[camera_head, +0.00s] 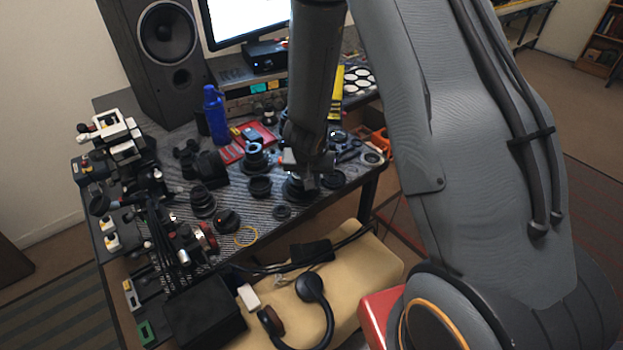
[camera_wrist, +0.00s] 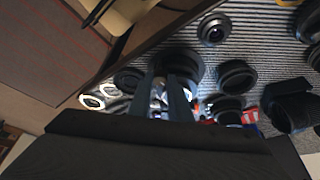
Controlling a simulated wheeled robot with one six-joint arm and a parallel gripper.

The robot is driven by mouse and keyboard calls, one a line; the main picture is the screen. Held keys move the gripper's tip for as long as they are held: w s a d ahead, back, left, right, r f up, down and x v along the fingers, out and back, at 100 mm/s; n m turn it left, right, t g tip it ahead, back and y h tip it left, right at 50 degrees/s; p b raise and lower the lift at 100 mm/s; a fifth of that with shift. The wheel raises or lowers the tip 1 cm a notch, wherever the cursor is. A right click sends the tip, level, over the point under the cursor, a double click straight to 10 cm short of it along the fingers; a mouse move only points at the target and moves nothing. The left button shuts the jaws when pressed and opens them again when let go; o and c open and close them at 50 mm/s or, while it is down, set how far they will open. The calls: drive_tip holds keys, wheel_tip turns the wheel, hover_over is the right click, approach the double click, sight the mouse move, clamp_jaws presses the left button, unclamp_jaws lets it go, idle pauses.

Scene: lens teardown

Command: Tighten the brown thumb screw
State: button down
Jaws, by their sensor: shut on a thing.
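My gripper (camera_head: 308,178) is low over the table, at a dark round lens part (camera_head: 296,192) near the right front edge. In the wrist view its two fingers (camera_wrist: 167,97) point at a dark round lens part (camera_wrist: 180,64) and partly cover it. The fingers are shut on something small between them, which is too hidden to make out. I cannot pick out the brown thumb screw in either view; the fingers and the dark parts may hide it.
Several dark lens rings stand close by, one just left of my gripper (camera_head: 259,187). A small ring (camera_head: 282,212) lies near the table's front edge. A blue bottle (camera_head: 215,115), a speaker (camera_head: 163,50) and a monitor (camera_head: 243,22) stand behind. A cushioned seat (camera_head: 360,272) is below the front edge.

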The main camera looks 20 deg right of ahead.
drive_tip(key=shift+w, duration=0.1)
drive_tip(key=c, duration=1.6)
unclamp_jaws()
drive_tip(key=shift+r, duration=0.1)
drive_tip(key=shift+p+v, duration=1.35)
drive_tip(key=shift+v, duration=2.55)
